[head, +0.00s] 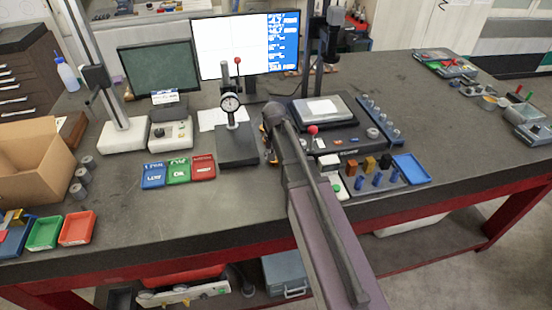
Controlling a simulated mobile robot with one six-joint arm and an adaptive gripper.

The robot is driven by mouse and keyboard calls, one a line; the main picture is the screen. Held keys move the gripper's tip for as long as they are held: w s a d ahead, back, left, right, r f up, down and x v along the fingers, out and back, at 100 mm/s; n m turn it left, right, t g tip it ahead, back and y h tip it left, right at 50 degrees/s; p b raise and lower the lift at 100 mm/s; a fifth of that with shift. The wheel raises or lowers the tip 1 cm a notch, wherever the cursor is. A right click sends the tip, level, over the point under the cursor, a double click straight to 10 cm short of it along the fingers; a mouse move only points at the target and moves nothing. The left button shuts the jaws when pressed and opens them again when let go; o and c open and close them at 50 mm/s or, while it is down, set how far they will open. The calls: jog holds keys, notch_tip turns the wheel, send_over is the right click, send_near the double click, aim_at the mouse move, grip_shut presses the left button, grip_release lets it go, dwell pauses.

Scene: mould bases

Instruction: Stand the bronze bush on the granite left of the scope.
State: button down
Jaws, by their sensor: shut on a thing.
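My gripper (270,155) is small in the head view and partly covered by my own arm. It is over the dark granite bench top (240,203), just right of the dial gauge stand. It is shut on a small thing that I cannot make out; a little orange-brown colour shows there. I cannot pick out the bronze bush for certain. The scope (324,109), with a tall dark column and a pale stage plate, stands to the right of my gripper. Whether the gripper's load touches the granite is hidden.
The dial gauge stand (237,147) is close on the left. A red-knobbed joystick (313,131) and a rack of small coloured parts (375,178) are at the right. Bare granite lies at the front left.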

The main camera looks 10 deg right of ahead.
jog(key=shift+f, duration=0.2)
jog(key=shift+c, duration=2.2)
grip_release()
jog(key=shift+r, duration=0.25)
notch_tip(320, 180, up, 12)
jog(key=p, duration=1.2)
jog(key=s+n, duration=0.3)
jog(key=s, duration=1.3)
jog(key=shift+s+d, duration=0.2)
jog(key=shift+d, duration=0.1)
